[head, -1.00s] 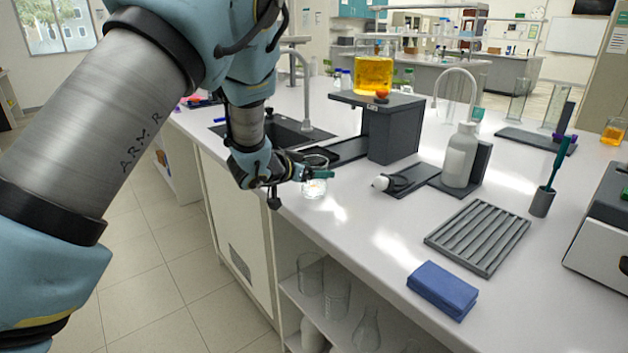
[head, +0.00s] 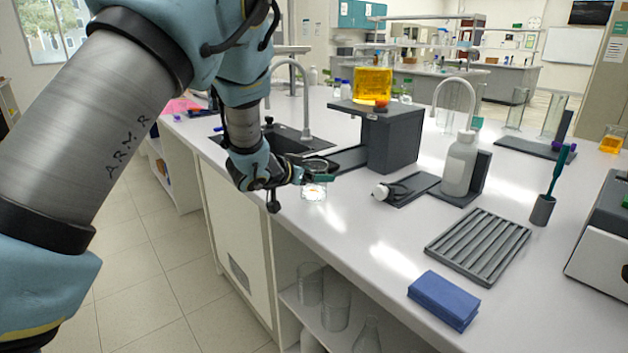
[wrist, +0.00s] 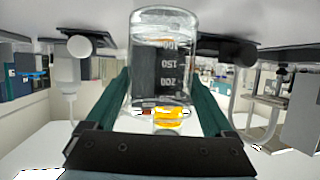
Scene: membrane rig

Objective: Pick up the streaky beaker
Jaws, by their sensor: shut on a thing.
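A clear glass beaker (wrist: 160,70) with volume marks fills the middle of the wrist view, between the two green fingers. It also shows in the head view (head: 314,190) near the bench's front edge by the sink. My gripper (head: 318,178) is shut on the beaker, with one finger on each side. The beaker appears upside down in the wrist view because that picture is inverted. Whether its base touches the bench or hangs just above it is hard to tell. Streaks on the glass are too small to make out clearly.
A dark stand (head: 392,135) bears a beaker of yellow liquid (head: 373,85). A white wash bottle (head: 460,165), a grey ribbed rack (head: 478,246) and a blue folded cloth (head: 443,298) lie to the right. The sink (head: 285,138) is behind my gripper.

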